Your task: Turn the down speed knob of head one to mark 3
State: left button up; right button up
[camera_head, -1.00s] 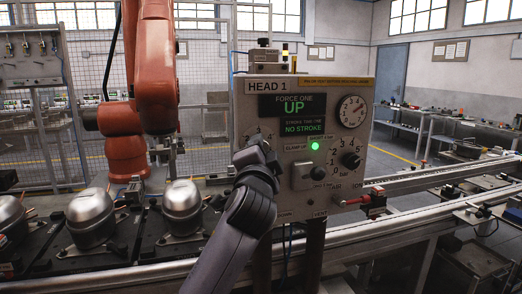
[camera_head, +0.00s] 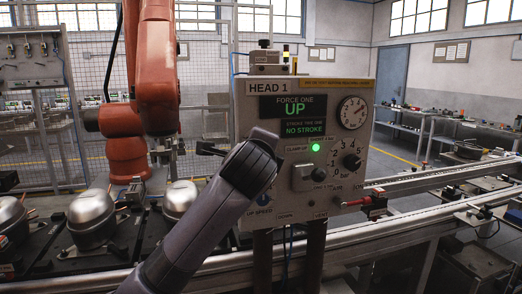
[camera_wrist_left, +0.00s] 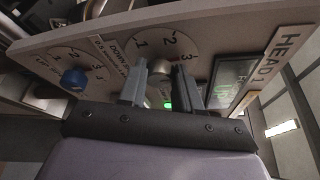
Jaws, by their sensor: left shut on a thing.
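The HEAD 1 panel (camera_head: 345,95) stands in front of me, with the display reading UP and NO STROKE. In the left wrist view, the grey down speed knob (camera_wrist_left: 161,67) sits on a white dial (camera_wrist_left: 149,40) marked 1, 2 and 3. My left gripper (camera_wrist_left: 160,78) is shut on this knob, one finger on each side. The knob's pointer cannot be made out. In the head view my own wrist hides the knob and the fingertips. A blue knob (camera_wrist_left: 74,77) on the neighbouring dial stands clear of the fingers. My right gripper is not in view.
A lever switch (camera_head: 308,177), a black knob (camera_head: 351,161) and a red-handled valve (camera_head: 374,203) are to the right of my wrist. An orange robot arm (camera_head: 150,70) and metal compressors (camera_head: 92,218) on pallets are at the left. Conveyor rails run below the panel.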

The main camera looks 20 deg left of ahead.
pick_arm(q)
jog(key=shift+r+m, duration=0.15)
jog(key=shift+m, duration=0.25)
jog(key=shift+g, duration=0.3)
jog(key=o, duration=1)
jog(key=shift+o, duration=0.2)
jog(key=b+v, duration=0.1)
jog(key=v, duration=0.6)
